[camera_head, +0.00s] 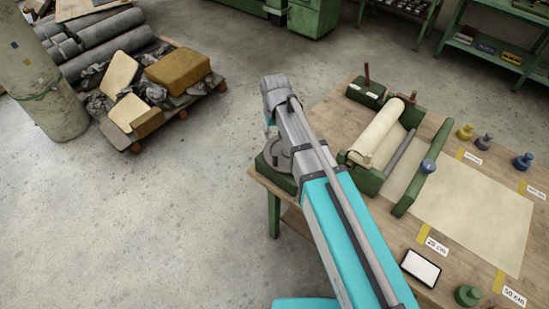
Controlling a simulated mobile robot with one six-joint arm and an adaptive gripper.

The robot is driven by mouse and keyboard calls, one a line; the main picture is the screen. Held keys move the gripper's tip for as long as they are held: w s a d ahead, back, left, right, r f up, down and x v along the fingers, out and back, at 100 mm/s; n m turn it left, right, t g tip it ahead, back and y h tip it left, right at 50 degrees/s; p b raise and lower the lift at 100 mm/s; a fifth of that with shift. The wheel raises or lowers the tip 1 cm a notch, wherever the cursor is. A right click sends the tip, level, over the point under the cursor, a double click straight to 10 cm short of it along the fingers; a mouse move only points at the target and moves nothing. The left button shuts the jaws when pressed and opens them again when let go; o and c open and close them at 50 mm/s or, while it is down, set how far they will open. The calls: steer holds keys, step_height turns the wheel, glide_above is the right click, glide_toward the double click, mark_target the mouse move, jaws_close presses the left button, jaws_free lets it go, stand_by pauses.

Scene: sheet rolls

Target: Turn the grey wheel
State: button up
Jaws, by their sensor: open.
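The grey wheel (277,160) is a round grey disc on a green block at the left end of the wooden workbench. My arm crosses in front of it and hides its right part. My gripper (272,139) is just above the wheel, below the grey wrist, and is mostly hidden by my arm. It is open. I cannot tell whether its fingers touch the wheel or straddle its rim.
A cream sheet roll (378,135) lies in a green stand on the bench (330,110), with its sheet (470,215) spread to the right. A white-screened tablet (421,267) lies in front. A loaded pallet stands left; open floor lies between.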

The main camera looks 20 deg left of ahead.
mark_target(275, 158)
steer(key=shift+f, duration=0.15)
step_height(275, 158, down, 14)
steer(key=b, duration=1.3)
steer(key=shift+r+b, duration=0.2)
steer(key=shift+b, duration=0.2)
jaws_close()
stand_by(0.3)
